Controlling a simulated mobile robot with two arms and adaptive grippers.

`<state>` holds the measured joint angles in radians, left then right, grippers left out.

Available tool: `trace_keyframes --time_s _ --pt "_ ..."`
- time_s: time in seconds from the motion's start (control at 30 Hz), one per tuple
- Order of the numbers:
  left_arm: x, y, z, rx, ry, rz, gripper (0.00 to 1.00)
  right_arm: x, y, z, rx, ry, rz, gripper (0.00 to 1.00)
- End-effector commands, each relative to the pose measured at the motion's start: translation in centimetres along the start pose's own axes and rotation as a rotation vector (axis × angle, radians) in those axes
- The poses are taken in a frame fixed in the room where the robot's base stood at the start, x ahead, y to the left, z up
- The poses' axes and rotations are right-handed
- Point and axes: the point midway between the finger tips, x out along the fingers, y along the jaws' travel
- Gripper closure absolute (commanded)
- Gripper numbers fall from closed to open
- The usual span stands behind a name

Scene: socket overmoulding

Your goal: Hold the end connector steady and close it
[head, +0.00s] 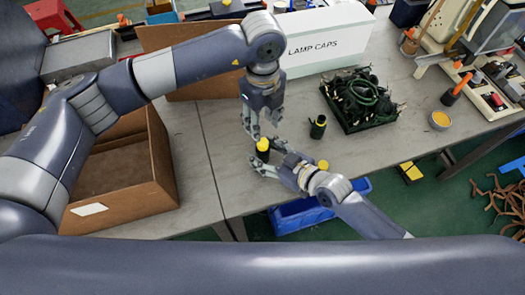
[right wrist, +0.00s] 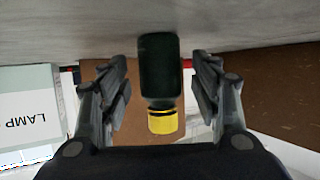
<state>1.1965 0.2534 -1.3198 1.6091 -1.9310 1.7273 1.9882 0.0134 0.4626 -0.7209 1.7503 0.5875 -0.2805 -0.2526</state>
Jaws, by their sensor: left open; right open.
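The end connector (head: 262,150) stands upright on the grey table, with a dark body and a yellow cap on top. In the right wrist view, which is upside down, its dark body (right wrist: 160,75) and yellow cap (right wrist: 163,122) sit between my right fingers, with a gap on both sides. My right gripper (head: 267,160) is open around the connector at table height. My left gripper (head: 264,128) is open and empty, pointing down just above the yellow cap. In the head view, my right fingers hide the connector's lower part.
A second dark connector (head: 318,127) stands to the right. Beyond it is a green tray (head: 375,128) of dark cable parts. A white LAMP CAPS box (head: 328,45) stands behind, and an open cardboard box (head: 160,150) is at left. A blue bin (head: 300,215) is below the table's front edge.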

Motion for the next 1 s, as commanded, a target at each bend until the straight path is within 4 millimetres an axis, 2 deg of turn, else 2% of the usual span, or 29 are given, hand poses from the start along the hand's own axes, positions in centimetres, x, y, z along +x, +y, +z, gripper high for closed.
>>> trace_keyframes --time_s 0.2,0.47,0.73,0.87,1.0 --pt "-0.01 0.00 0.00 0.000 0.000 0.000 0.59 1.30 -0.01 -0.06 -0.001 0.001 0.000 0.42" --pt "-0.01 0.00 -0.01 0.000 0.000 0.000 0.59 1.34 -0.03 -0.03 -0.001 0.000 0.000 0.42" --pt "-0.01 0.00 -0.01 0.000 0.000 0.000 0.59 1.31 -0.02 -0.01 -0.001 0.000 0.000 1.00" --pt "0.00 0.00 -0.02 0.007 0.000 0.000 0.59 1.31 -0.02 -0.01 -0.001 0.000 0.000 1.00" --pt "0.05 0.01 -0.06 0.089 0.000 0.000 0.59 1.30 -0.02 0.00 -0.001 0.000 0.000 1.00"
